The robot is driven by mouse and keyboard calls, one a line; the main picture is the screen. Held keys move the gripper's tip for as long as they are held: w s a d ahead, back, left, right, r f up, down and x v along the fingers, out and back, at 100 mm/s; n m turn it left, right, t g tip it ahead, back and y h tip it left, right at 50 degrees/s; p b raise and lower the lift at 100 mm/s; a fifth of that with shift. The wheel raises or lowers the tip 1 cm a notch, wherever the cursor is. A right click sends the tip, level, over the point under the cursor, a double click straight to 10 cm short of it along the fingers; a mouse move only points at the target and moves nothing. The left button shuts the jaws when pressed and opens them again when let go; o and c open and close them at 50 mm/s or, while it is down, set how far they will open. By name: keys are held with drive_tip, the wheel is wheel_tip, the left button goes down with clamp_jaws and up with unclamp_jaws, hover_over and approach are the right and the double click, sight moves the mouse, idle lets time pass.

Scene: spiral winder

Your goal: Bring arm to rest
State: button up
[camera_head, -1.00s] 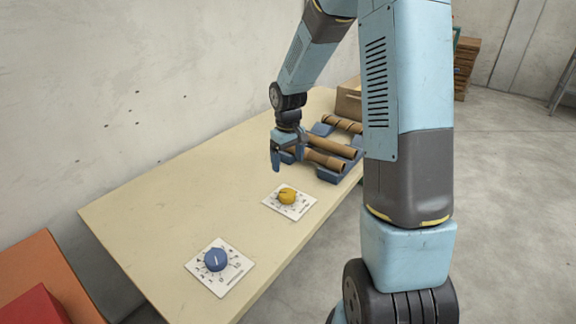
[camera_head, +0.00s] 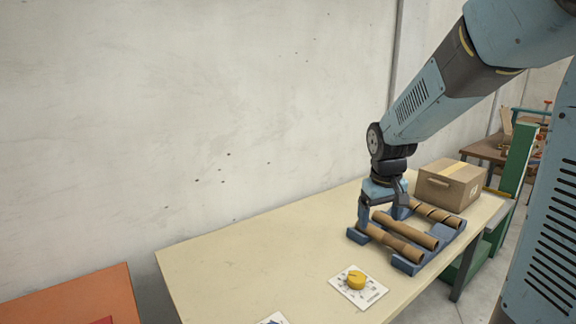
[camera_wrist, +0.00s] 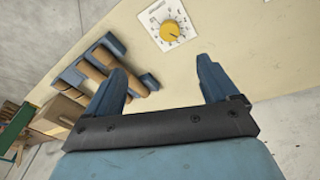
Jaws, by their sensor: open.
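My gripper (camera_head: 383,212) points down over the table (camera_head: 240,265), close to the near end of a blue rack (camera_head: 408,265) that bears brown rolls (camera_head: 396,245). The wrist view shows its two blue fingers (camera_wrist: 160,88) spread wide with nothing between them. In the wrist view the dial (camera_wrist: 169,30) is beyond the fingertips.
A cardboard box (camera_head: 450,184) stands on the table behind the rack. A concrete wall (camera_head: 200,120) runs along the table's back. An orange surface (camera_head: 75,298) is at the lower left. Another bench (camera_head: 490,148) stands far right.

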drive_tip(key=s+r+m+t, duration=0.1)
drive_tip(key=s+r, duration=0.4)
drive_tip(key=s, duration=0.5)
drive_tip(key=s+r+m+t, duration=0.1)
drive_tip(key=s+r+t, duration=0.1)
drive_tip(key=s+r, duration=0.4)
drive_tip(key=s, duration=0.3)
drive_tip(key=shift+s+d+m+t+y, duration=0.2)
drive_tip(key=shift+s+m+t+y, duration=0.1)
drive_tip(key=shift+s+y, duration=0.1)
